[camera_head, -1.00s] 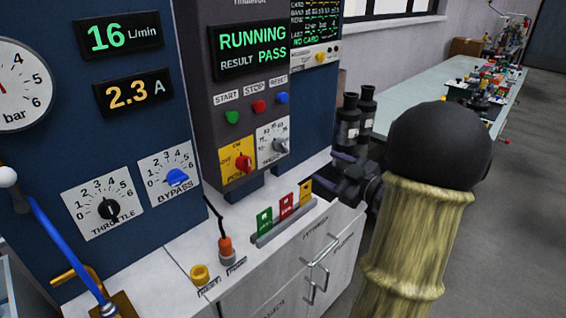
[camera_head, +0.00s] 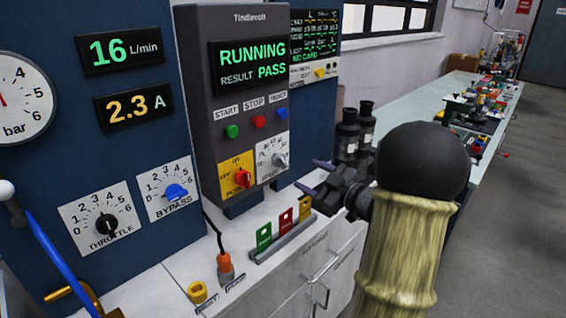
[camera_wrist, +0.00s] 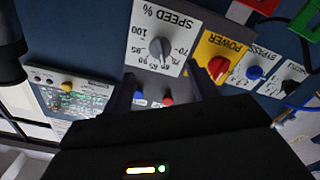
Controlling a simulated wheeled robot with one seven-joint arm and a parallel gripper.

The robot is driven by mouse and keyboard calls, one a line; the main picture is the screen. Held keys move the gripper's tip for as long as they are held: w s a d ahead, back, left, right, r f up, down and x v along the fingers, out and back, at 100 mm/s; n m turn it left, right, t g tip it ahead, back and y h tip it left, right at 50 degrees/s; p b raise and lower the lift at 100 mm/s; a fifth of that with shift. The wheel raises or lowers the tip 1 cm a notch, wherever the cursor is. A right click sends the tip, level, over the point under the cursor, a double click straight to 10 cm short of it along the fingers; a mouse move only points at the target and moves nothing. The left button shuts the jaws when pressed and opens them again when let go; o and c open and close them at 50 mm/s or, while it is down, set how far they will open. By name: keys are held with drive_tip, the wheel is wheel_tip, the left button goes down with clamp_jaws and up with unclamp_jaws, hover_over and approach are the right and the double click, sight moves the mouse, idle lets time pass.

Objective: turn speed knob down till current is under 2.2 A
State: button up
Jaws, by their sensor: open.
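The speed knob (camera_head: 279,160) is a grey pointer knob on a white dial plate low on the dark control box. In the wrist view the speed knob (camera_wrist: 159,48) sits ahead of my gripper (camera_wrist: 165,85), a little beyond the fingertips. My gripper (camera_head: 310,176) is open and empty, just right of and below the knob in the head view, apart from it. The current display (camera_head: 133,105) reads 2.3 A in orange. The screen (camera_head: 251,63) reads RUNNING, RESULT PASS.
The yellow power plate with its red knob (camera_head: 241,178) is just left of the speed dial. START, STOP and RESET buttons (camera_head: 258,122) are above. Coloured tags (camera_head: 284,221) stand in a rack below. Dark bottles (camera_head: 347,137) stand close behind my gripper.

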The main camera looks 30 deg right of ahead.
sight(285, 163)
drive_tip(key=x, duration=1)
drive_tip(key=shift+w+a, duration=0.1)
drive_tip(key=shift+w, duration=0.2)
drive_tip(key=c, duration=1)
drive_tip(key=shift+f, duration=0.1)
drive_tip(key=shift+f+n+b, duration=0.1)
drive_tip(key=shift+n+b, duration=0.4)
drive_tip(key=shift+b, duration=0.1)
drive_tip(key=n+b, duration=0.2)
drive_tip(key=b, duration=0.1)
drive_tip(key=shift+n+b, duration=1.3)
drive_tip(key=shift+n, duration=0.1)
